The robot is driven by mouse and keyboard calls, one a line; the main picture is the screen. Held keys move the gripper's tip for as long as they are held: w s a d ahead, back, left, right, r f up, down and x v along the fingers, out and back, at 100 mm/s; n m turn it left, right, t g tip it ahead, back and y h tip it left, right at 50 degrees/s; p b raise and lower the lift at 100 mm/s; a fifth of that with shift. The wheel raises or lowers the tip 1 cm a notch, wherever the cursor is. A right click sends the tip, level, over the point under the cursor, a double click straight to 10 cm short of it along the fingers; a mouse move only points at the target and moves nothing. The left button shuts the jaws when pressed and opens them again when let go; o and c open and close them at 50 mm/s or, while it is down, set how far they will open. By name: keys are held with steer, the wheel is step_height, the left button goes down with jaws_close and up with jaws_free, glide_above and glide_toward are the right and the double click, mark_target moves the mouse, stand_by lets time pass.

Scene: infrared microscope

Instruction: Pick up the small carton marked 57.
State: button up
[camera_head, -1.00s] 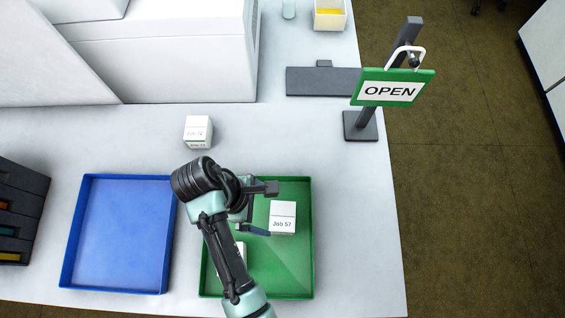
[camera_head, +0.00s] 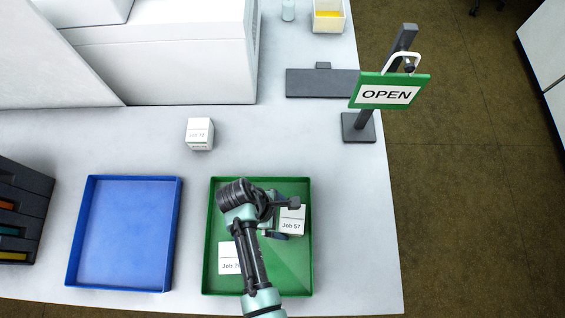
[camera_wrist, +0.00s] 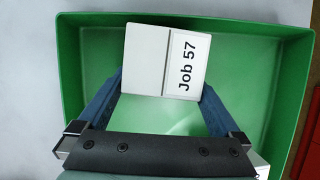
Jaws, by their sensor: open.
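The small white carton marked Job 57 (camera_head: 291,222) sits in the green tray (camera_head: 307,262), right of its middle. In the wrist view the carton (camera_wrist: 150,58) lies between and just beyond my gripper's two fingertips, its label facing up. My gripper (camera_wrist: 161,90) is open, one blue finger at each side of the carton's near part. I cannot tell whether either finger touches it. In the head view my arm hides the gripper's wrist side and part of the carton's left.
Another white carton, Job 2-something (camera_head: 229,258), is in the green tray, partly behind my arm. A third carton (camera_head: 199,133) stands on the table behind. An empty blue tray (camera_head: 68,255) is at left. An OPEN sign (camera_head: 390,92) stands at the back right.

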steer(key=shift+w, duration=0.1)
steer(key=c, duration=1)
steer(key=shift+r, duration=0.15)
